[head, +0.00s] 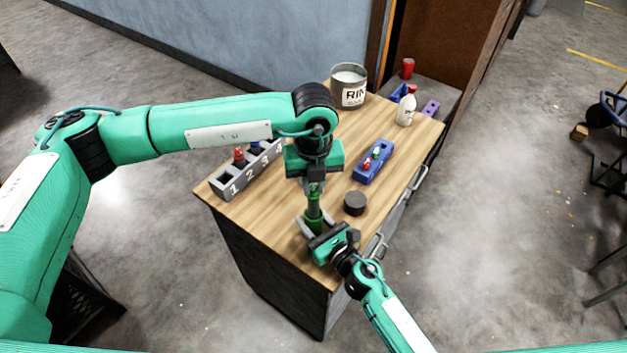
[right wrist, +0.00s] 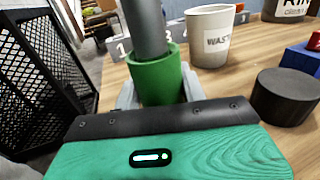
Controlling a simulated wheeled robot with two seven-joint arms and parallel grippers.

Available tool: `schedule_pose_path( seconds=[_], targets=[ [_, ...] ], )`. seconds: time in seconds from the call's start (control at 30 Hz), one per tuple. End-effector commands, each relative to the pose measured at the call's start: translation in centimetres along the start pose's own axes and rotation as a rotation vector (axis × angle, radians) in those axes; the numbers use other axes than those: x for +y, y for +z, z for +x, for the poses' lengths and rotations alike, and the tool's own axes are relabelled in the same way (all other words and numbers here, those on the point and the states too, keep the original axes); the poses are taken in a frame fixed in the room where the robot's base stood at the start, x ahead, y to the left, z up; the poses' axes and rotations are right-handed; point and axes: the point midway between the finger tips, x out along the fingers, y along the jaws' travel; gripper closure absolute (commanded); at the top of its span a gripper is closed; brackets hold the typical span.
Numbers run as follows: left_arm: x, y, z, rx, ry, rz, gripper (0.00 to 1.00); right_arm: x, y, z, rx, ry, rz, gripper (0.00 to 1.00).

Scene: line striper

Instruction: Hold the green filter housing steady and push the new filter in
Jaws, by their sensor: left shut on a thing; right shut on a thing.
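The green filter housing (head: 314,224) stands upright near the table's front edge. It also shows in the right wrist view (right wrist: 158,78), where my right gripper (right wrist: 158,100) is shut around its sides. In the head view my right gripper (head: 316,230) comes in from the lower right. The filter (head: 313,208), a dark grey cylinder, stands above the housing. In the right wrist view the filter (right wrist: 146,28) has its lower end inside the housing's mouth; how deep is hidden by the rim. My left gripper (head: 313,188) is shut on the filter's upper part from above.
A black round puck (head: 354,203) lies right of the housing. A numbered rack (head: 246,170) is at left, a blue tray (head: 372,162) at right. A rinse bucket (head: 348,87) and white bottle (head: 406,106) stand at the back. A waste cup (right wrist: 211,36) stands behind the housing.

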Motion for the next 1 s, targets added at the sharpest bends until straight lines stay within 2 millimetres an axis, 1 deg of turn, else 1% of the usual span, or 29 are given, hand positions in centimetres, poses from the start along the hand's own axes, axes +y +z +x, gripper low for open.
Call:
schedule_pose_path(
  seconds=[1.0],
  targets=[
    [0.0,0.0,2.4,0.0,0.0,0.0,1.0,0.0,0.0,0.0,0.001,0.0,0.001,0.93]
  ],
)
